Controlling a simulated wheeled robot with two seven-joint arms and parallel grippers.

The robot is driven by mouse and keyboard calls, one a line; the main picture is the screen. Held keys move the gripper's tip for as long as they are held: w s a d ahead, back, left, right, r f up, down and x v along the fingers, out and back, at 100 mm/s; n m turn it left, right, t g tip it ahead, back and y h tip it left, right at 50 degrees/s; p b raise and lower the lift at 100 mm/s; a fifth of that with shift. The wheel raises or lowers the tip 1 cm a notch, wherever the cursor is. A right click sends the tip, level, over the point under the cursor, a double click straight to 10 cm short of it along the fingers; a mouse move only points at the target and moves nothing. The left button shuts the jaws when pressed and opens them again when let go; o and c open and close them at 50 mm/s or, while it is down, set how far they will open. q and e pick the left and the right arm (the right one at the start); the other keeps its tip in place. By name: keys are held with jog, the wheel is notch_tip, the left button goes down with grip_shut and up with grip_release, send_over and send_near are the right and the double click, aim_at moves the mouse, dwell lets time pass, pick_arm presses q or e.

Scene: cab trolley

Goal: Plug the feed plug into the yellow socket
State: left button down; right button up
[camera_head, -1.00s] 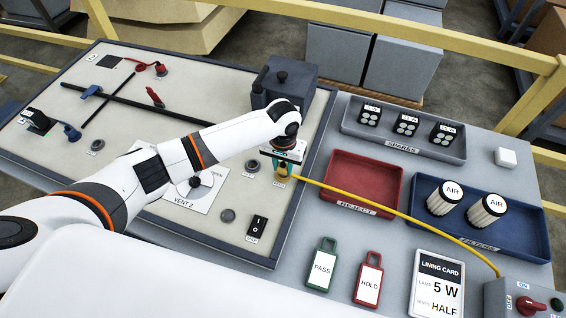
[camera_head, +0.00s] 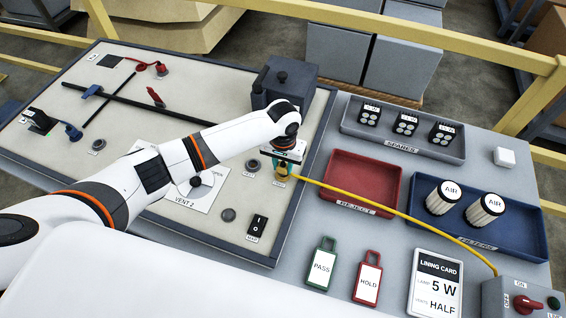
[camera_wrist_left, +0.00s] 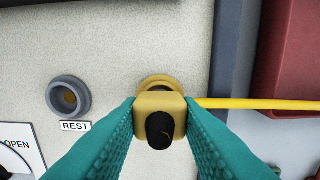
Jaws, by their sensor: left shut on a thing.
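My left gripper (camera_head: 281,164) is shut on the yellow feed plug (camera_head: 281,172), with its teal fingers on either side of the plug in the left wrist view (camera_wrist_left: 159,118). The yellow cable (camera_head: 385,209) leaves the plug to the right. The yellow socket (camera_wrist_left: 158,81) shows as a ring just behind the plug's upper edge in the wrist view. The plug hides most of the socket, and I cannot tell whether it is seated in it or held just above. My right gripper is not in view.
The grey REST socket (camera_wrist_left: 68,96) is left of the plug. A grey block (camera_head: 284,83) stands behind the gripper on the panel. A red REJECT tray (camera_head: 362,180) lies to the right. The cable runs to a grey switch box (camera_head: 493,296) at the lower right.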

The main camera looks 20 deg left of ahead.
aim_at(283, 165)
pick_arm(q)
jog(key=shift+f, duration=0.55)
dwell(0.6)
jog(key=c, duration=1)
grip_release()
jog(key=shift+o, duration=0.2)
notch_tip(283, 165, up, 12)
jog(key=o, duration=1)
jog(key=shift+c, duration=0.2)
jog(key=shift+r, duration=0.1)
